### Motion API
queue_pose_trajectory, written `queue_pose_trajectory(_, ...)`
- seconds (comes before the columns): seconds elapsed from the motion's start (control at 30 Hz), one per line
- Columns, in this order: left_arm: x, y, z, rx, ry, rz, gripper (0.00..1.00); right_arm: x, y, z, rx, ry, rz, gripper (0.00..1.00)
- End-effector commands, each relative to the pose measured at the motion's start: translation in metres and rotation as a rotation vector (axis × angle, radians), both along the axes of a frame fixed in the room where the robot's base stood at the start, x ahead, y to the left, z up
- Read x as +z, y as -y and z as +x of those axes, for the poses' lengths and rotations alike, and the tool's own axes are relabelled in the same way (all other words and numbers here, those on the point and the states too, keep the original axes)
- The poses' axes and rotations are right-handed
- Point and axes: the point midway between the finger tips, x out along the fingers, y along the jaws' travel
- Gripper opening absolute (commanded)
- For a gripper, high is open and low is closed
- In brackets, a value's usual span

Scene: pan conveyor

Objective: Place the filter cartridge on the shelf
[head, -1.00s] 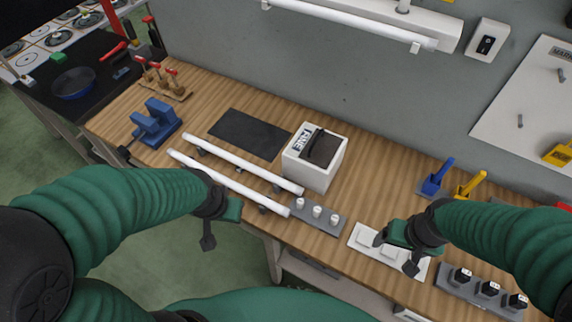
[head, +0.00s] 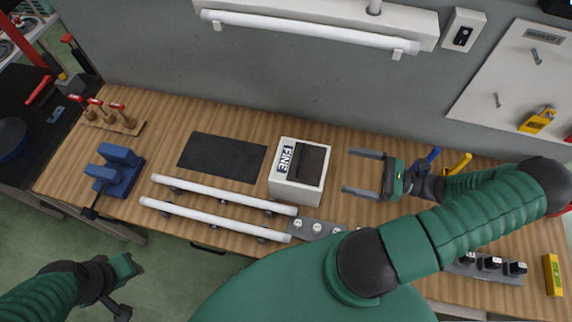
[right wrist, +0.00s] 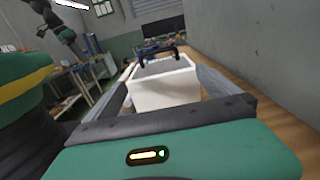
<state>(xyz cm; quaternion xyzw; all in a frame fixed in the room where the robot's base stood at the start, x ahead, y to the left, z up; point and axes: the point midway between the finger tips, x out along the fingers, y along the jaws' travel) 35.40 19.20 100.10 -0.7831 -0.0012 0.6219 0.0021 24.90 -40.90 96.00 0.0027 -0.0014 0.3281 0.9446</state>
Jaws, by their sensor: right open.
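The filter cartridge appears to be the white box (head: 283,190) marked FINE, with a dark top and handle. It stands upright on the wooden bench. My right gripper (head: 348,171) is open just right of it, its two fingers pointing left toward the box, with a small gap left. In the right wrist view the white box (right wrist: 165,93) shows straight ahead between the fingers. My left gripper (head: 122,285) is low at the left, off the bench's front edge; its jaws are unclear. I cannot make out a shelf for certain.
A dark mat (head: 222,152) lies left of the box. Two white tubes (head: 215,221) lie in front of it, near a grey strip with white knobs (head: 316,228). Blue blocks (head: 115,168) stand at left. A wall lamp (head: 310,32) hangs above.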

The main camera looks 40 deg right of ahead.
Motion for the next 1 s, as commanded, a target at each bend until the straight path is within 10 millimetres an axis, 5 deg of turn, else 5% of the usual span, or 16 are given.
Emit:
queue_pose_trajectory(0.33, 0.017, 0.0, 0.0, 0.001, 0.0, 0.0, 0.32, 0.002, -0.053, 0.069, 0.006, 0.0, 0.004, 1.0)
queue_pose_trajectory(0.73, 0.033, 0.0, 0.0, 0.001, 0.0, 0.0, 0.32, 0.004, -0.089, 0.115, 0.008, -0.002, 0.001, 1.0)
queue_pose_trajectory(1.0, 0.032, 0.0, 0.0, 0.001, 0.0, 0.0, 0.32, 0.002, -0.094, 0.122, 0.006, -0.005, -0.002, 1.0)
